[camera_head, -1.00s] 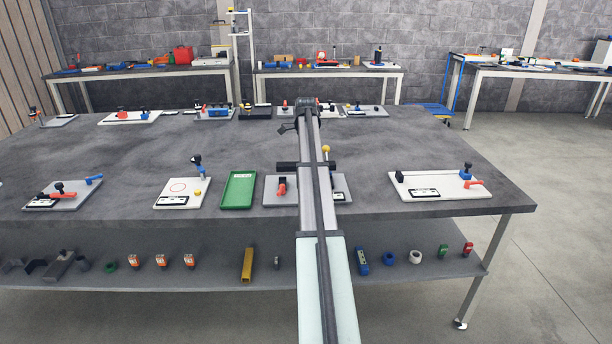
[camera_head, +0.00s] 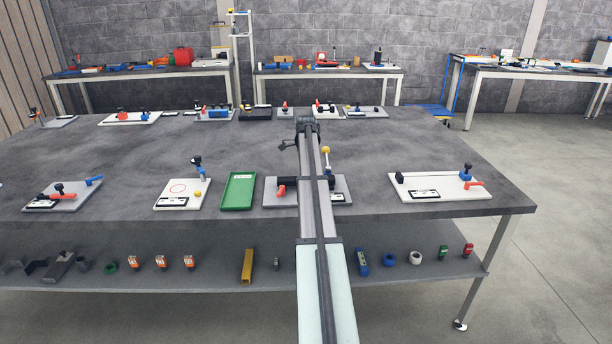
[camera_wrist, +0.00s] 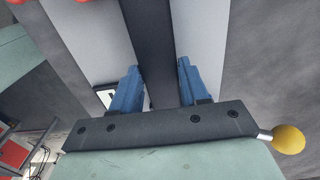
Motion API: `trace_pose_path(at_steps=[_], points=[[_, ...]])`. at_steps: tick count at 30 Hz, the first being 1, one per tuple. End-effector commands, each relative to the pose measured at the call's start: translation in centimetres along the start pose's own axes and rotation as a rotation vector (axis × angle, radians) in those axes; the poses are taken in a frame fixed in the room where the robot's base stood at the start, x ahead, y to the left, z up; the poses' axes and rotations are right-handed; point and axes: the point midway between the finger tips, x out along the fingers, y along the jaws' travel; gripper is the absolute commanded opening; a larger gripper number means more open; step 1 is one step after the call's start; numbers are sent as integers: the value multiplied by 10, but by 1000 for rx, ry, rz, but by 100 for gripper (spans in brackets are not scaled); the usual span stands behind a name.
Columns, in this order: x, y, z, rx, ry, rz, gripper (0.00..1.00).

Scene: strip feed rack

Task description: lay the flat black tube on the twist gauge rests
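The flat black tube (camera_wrist: 150,40) runs between the two blue fingertips of my gripper (camera_wrist: 157,72) in the wrist view. The fingertips appear to be against its sides. In the head view the tube (camera_head: 286,181) lies crosswise, low over the grey board (camera_head: 268,192) of the twist gauge, with its middle behind my arm. The gauge has a red part (camera_head: 281,191) at left and a yellow ball knob (camera_head: 326,150) on a stem; a yellow ball (camera_wrist: 288,140) also shows in the wrist view. My gripper is hidden in the head view. I cannot tell whether the tube touches the rests.
A green tray (camera_head: 238,191) is left of the gauge, with a white board (camera_head: 181,187) beyond it. Another white board (camera_head: 440,182) with a blue and red fixture stands at right. Bare tabletop (camera_head: 400,150) lies behind. Several parts lie on the lower shelf.

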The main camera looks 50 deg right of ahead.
Motion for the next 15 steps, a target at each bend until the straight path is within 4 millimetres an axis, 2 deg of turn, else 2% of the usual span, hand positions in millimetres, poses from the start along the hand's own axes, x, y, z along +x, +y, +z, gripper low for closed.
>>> trace_pose_path(at_steps=[1, 7, 15], points=[[0, 0, 0, 0, 0, 0, 50], [0, 0, 0, 0, 0, 0, 68], [-2, 0, 0, 0, 0, -1, 68]])
